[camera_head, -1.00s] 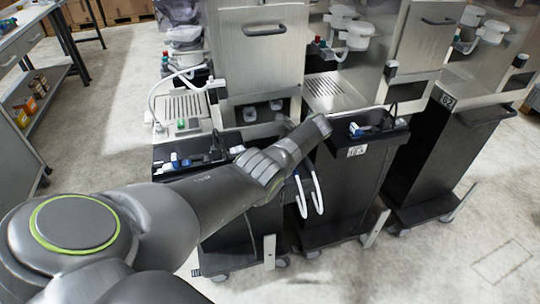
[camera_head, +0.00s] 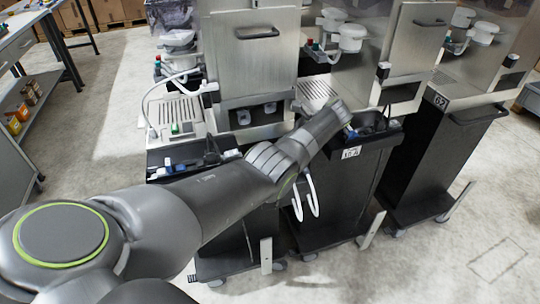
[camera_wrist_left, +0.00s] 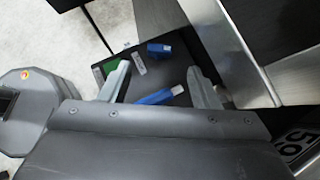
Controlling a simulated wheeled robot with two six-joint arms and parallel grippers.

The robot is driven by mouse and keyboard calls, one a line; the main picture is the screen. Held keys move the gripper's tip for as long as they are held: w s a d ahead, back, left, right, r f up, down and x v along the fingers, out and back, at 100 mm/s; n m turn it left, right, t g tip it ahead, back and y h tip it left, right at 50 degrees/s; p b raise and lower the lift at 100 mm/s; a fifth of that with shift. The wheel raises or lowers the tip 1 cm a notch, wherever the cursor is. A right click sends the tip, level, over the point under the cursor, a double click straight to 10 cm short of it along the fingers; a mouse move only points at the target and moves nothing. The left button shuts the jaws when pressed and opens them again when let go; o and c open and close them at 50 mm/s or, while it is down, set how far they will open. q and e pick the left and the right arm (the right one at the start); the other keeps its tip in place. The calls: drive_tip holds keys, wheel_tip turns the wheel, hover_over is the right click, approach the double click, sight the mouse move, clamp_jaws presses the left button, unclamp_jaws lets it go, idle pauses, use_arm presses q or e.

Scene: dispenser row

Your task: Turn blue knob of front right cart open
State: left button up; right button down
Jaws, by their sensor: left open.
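In the left wrist view, my left gripper (camera_wrist_left: 157,70) is open, its two grey fingers reaching over a black tray (camera_wrist_left: 136,78). A blue knob-like part (camera_wrist_left: 159,50) lies just beyond the fingertips. A second blue part (camera_wrist_left: 155,97) with a white end lies between the fingers, nearer the palm; I cannot tell which is the named knob. A green part (camera_wrist_left: 110,64) is by the left finger. In the head view my left arm reaches to the black tray (camera_head: 375,135) of the middle cart (camera_head: 340,190); its end partly covers a small blue part (camera_head: 352,133). My right gripper is out of view.
Another cart (camera_head: 235,235) stands on the left and one (camera_head: 440,160) on the right, marked 62. Shelving (camera_head: 20,125) is at far left.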

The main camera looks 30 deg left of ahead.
use_arm(q)
drive_tip(key=b+v, duration=0.2)
drive_tip(key=v, duration=0.7)
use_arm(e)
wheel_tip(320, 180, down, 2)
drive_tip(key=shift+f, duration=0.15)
